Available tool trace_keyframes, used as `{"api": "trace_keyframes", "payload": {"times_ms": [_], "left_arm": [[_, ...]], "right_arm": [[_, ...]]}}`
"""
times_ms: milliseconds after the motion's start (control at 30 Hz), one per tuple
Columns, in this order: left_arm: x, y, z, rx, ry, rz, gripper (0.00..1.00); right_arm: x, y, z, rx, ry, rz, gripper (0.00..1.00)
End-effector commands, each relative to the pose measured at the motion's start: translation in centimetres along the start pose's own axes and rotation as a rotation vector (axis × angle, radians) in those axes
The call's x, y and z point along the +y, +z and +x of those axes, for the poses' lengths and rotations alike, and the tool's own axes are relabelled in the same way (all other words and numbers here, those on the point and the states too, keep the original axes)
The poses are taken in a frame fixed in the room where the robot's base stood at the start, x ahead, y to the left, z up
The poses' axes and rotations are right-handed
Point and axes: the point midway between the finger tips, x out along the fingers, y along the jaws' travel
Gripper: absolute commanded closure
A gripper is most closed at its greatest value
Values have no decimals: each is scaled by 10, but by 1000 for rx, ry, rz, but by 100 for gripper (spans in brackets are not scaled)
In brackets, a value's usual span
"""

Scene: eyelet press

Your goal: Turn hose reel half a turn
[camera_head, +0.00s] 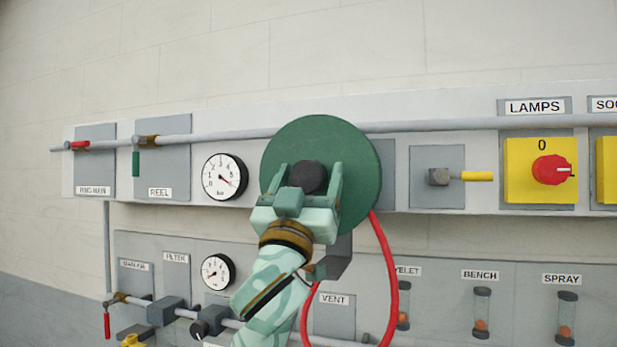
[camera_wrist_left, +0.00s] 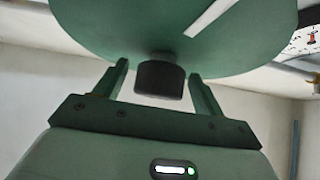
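The hose reel (camera_head: 345,140) is a green disc on the wall panel, with a dark round knob (camera_head: 309,177) on its face. A red hose (camera_head: 389,262) hangs down from the reel. My left gripper (camera_head: 307,181) is in front of the disc, its fingers open on either side of the knob. In the left wrist view the reel (camera_wrist_left: 120,25) fills the top and bears a white stripe. There the knob (camera_wrist_left: 160,80) lies between the fingers (camera_wrist_left: 159,72), with gaps visible at both sides. My right gripper is in no view.
A gauge (camera_head: 225,177) sits left of the reel, and a pipe (camera_head: 420,125) runs across the panel behind it. A valve with a yellow handle (camera_head: 477,176) and the yellow LAMPS switch (camera_head: 525,185) are to the right. A grey bracket (camera_head: 338,262) is below the reel.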

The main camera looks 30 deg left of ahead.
Motion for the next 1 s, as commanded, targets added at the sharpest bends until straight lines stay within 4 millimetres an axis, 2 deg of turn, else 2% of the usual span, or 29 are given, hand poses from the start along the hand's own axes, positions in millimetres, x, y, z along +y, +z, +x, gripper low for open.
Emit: {"api": "trace_keyframes", "payload": {"times_ms": [33,200,233,633,1000], "left_arm": [[0,0,0,0,0,0,41],[0,0,0,0,0,0,88],[0,0,0,0,0,0,93],[1,0,-1,-1,-107,-115,93],[1,0,0,-1,-122,-122,93]], "right_arm": [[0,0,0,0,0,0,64],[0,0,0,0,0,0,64],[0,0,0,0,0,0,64],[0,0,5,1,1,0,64],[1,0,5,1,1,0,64]]}}
